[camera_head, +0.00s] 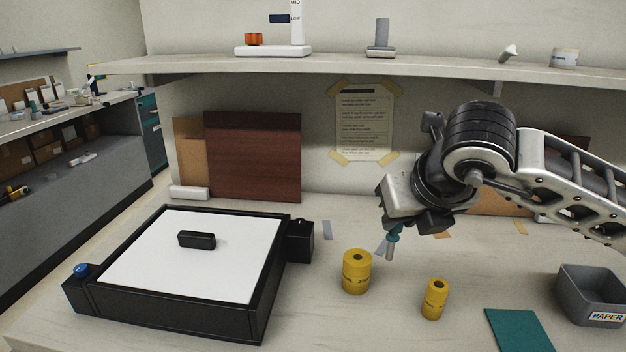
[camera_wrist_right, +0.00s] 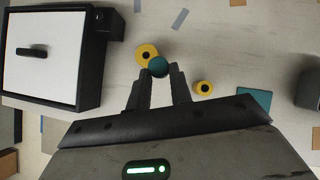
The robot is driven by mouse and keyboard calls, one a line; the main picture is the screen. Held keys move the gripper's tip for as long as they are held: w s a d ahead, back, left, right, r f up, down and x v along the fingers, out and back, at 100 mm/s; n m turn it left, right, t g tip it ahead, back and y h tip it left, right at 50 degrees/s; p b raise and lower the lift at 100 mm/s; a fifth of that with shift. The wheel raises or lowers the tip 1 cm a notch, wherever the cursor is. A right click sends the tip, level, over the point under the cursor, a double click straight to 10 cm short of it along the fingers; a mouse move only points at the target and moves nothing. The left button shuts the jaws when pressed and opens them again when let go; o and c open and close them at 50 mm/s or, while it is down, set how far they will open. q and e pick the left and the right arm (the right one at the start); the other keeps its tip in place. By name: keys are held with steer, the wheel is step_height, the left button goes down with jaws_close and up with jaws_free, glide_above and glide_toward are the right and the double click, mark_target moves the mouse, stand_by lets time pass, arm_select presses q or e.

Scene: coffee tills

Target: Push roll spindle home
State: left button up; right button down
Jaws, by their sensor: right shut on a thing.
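My right gripper (camera_head: 396,228) is shut on a small teal-topped pin (camera_head: 393,239) with a grey shaft pointing down. I cannot tell for certain whether this pin is the roll spindle. It hangs above the bench, behind and right of a large yellow roll (camera_head: 357,272). In the right wrist view the pin's teal round end (camera_wrist_right: 158,67) sits between the fingertips and partly overlaps the large roll (camera_wrist_right: 145,50). A smaller yellow roll (camera_head: 434,300) stands to the right. Both rolls have dark centres. My left gripper is not in view.
A black-framed box (camera_head: 262,308) with a white top carries a black block (camera_head: 197,240); a blue knob (camera_head: 81,270) is at its left corner. A teal mat (camera_head: 519,330) and a grey PAPER bin (camera_head: 592,296) are at right. A shelf (camera_head: 340,68) runs above.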

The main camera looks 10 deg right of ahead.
arm_select(q)
steer(key=p, duration=0.1)
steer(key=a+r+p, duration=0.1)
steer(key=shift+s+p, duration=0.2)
steer(key=shift+p, duration=0.15)
arm_select(e)
steer(key=w+a+r+n+g+y, duration=0.2)
steer(key=w+n+y, duration=0.2)
steer(key=n, duration=0.4)
steer(key=shift+w+a+r+n+g+y, duration=0.3)
steer(key=shift+w+n+y, duration=0.1)
steer(key=shift+w, duration=0.5)
arm_select(q)
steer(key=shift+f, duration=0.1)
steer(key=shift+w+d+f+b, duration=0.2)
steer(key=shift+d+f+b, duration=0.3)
steer(key=shift+b, duration=1.7)
arm_select(e)
steer(key=shift+m+t+h, duration=0.3)
steer(key=shift+m+t, duration=0.1)
steer(key=shift+m, duration=0.3)
steer(key=shift+s+f, duration=0.15)
steer(key=shift+f, duration=2.1)
